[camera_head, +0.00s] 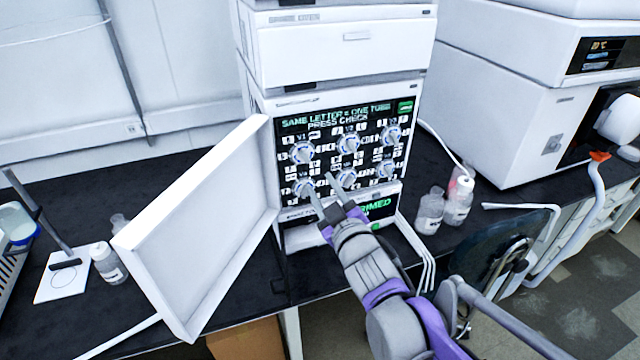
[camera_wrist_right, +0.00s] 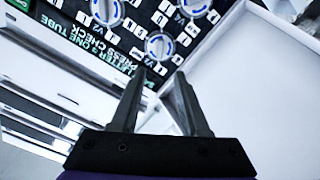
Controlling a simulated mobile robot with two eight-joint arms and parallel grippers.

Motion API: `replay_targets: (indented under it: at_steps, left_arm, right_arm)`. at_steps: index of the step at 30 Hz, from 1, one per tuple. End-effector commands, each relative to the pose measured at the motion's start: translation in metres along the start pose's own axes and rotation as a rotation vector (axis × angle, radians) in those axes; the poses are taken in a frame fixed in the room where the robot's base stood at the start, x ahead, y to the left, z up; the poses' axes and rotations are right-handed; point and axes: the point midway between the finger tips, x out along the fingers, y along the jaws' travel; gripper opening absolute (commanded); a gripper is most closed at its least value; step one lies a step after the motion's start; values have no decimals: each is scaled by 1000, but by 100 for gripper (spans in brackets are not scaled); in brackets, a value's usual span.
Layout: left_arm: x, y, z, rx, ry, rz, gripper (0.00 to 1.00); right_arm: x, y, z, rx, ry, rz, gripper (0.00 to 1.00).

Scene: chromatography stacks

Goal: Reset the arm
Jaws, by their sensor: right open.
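My right gripper (camera_head: 335,194) is open and empty in front of the lower knobs of the valve panel (camera_head: 315,133). It also shows in the right wrist view (camera_wrist_right: 157,82), with its two fingers apart and nothing between them. The panel has two rows of white and blue knobs and the words "SAME LETTER = ONE TUBE PRESS CHECK". A lit green display below it is partly hidden by the gripper. I cannot tell whether a fingertip touches a knob. My left gripper is not in view.
The unit's white door (camera_head: 200,225) stands open to the left. Bottles (camera_head: 430,210) stand to the right of the unit, and another bottle (camera_head: 108,262) stands at the left near a stand. A large white instrument (camera_head: 500,110) is at the right. The dark bench (camera_head: 60,205) has some bare room at the left.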

Motion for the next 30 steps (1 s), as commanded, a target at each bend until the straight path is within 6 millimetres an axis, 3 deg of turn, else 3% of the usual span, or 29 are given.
replay_targets:
  at_steps: [11, 14, 16, 20, 24, 27, 30]
  left_arm:
    - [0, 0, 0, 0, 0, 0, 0]
    - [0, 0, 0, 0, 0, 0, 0]
    - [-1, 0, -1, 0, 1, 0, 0]
    - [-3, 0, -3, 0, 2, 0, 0]
    - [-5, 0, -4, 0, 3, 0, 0]
    - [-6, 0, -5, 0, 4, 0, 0]
    - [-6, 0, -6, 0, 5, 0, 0]
  right_arm:
    - [0, 1, 1, 2, -3, 1, 45]
    - [-10, 6, 13, 25, -57, 10, 45]
    - [-27, 13, 35, 67, -149, 25, 45]
    - [-86, 19, 96, 199, -413, 50, 45]
    - [-168, 2, 159, 372, -714, 52, 45]
    - [-222, -20, 190, 484, -891, 36, 45]
    - [-264, -42, 208, 570, -1022, 13, 45]
